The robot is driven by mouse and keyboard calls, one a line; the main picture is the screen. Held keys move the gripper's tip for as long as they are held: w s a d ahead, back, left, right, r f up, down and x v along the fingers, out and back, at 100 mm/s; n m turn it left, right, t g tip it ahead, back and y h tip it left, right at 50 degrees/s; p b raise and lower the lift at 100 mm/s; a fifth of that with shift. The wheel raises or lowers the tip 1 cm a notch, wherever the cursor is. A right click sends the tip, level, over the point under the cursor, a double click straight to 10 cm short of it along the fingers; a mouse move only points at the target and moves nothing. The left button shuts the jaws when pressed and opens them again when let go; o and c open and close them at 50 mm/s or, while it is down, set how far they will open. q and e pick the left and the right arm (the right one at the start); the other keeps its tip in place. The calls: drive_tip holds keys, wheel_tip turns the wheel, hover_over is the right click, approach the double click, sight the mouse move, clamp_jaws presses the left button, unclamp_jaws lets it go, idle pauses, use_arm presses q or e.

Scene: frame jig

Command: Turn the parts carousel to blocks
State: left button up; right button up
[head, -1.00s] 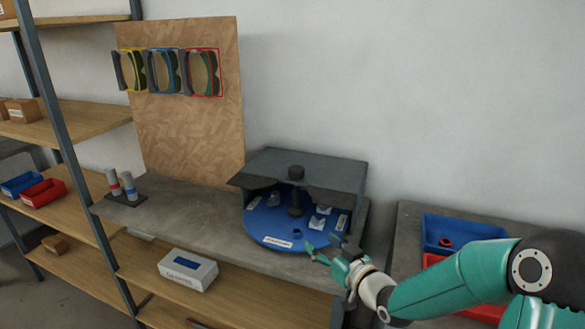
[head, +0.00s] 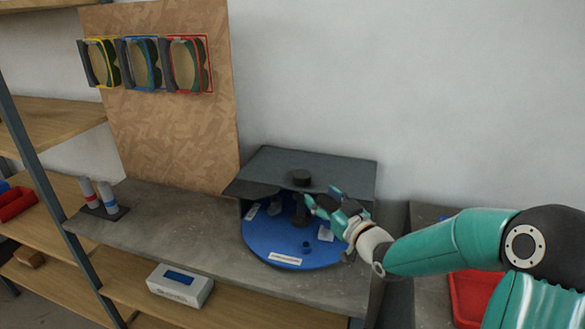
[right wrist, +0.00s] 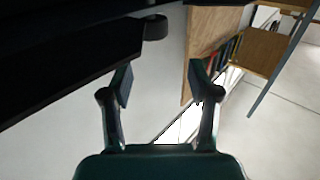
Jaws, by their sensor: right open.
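The parts carousel is a blue round disc (head: 270,240) on the grey bench, partly under a dark grey hood (head: 320,166). A white label (head: 285,259) faces the front; its text is too small to read. A blue peg (head: 306,245), a whitish piece (head: 325,233) and another light piece (head: 274,209) stand on the disc. A dark central post (head: 301,212) rises from it. My right gripper (head: 322,198) is open and empty, above the disc's right side near the post, and hides part of it. The right wrist view shows its two fingers (right wrist: 161,88) apart. My left gripper is out of view.
A dark knob (head: 302,178) sits at the hood's front. A board (head: 175,110) with yellow, blue and red frames stands behind the bench. Two cylinders (head: 98,195) stand at the left. A white box (head: 180,285) is on the lower shelf; a red bin (head: 472,295) is at right.

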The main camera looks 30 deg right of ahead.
sight(297, 171)
drive_tip(key=w+p, duration=0.1)
drive_tip(key=w, duration=0.3)
drive_tip(key=w+d+p, duration=0.1)
drive_tip(key=w+p, duration=0.1)
drive_tip(key=w, duration=0.3)
drive_tip(key=w+d+p, duration=0.1)
drive_tip(key=w+p, duration=0.1)
drive_tip(key=w, duration=0.3)
drive_tip(key=shift+w+f, duration=0.1)
drive_tip(key=shift+w, duration=0.05)
drive_tip(key=c, duration=1)
drive_tip(key=shift+w+f, duration=0.1)
drive_tip(key=shift+f, duration=0.05)
clamp_jaws()
